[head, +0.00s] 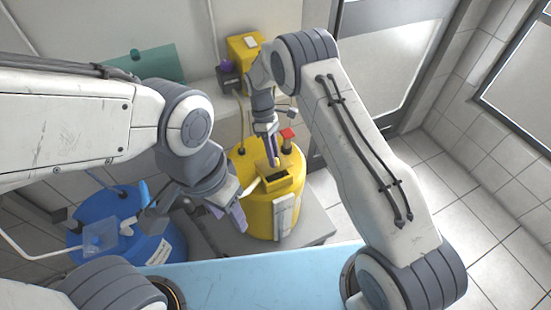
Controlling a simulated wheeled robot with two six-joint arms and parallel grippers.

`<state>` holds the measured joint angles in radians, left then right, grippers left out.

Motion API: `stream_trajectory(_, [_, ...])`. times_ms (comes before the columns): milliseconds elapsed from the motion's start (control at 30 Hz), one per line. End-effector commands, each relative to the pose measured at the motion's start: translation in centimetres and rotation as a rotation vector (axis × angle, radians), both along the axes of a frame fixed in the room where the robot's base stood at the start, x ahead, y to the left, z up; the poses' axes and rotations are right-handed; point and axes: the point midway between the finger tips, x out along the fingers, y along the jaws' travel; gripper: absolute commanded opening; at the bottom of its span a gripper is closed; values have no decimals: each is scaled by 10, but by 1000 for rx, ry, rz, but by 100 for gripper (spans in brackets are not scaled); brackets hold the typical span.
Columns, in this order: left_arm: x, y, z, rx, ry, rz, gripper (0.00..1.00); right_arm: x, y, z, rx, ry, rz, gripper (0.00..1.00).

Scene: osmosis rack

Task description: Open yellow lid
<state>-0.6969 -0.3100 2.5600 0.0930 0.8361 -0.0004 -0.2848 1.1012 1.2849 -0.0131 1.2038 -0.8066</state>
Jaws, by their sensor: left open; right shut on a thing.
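A yellow drum (262,215) stands in the middle of the head view. On its top is a small yellow box-like opening (281,182) with a dark inside. The yellow lid (266,168) is at the back of this opening and looks tilted up, though the gripper partly hides it. My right gripper (271,158) comes down from above and is shut on the lid's edge. My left gripper (230,212) is open and empty, at the drum's left front side. I cannot tell whether it touches the drum.
A blue drum (150,250) with a clear box (100,237) stands at the left. A red-topped fitting (288,134) rises behind the opening. A yellow pump unit (243,47) is on the back ledge. A light blue surface (260,280) lies in front.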

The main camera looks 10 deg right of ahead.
Motion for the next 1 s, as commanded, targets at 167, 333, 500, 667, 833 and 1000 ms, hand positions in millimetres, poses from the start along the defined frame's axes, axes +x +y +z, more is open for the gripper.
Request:
stream_trajectory(167, [0,0,-3,0,0,0,50,4,1,1,-13,39,2,0])
stream_trajectory(333, [0,0,-2,0,0,0,50,4,1,3,-15,44,2,0])
stream_trajectory(500, [0,0,-2,0,0,0,50,4,1,3,-14,44,1,0])
stream_trajectory(667, [0,0,-2,0,0,0,50,4,1,3,-15,44,2,59])
stream_trajectory(833, [0,0,-2,0,0,0,50,3,1,3,-15,45,1,59])
stream_trajectory(1000, [0,0,-5,0,0,0,50,7,2,7,-14,42,0,59])
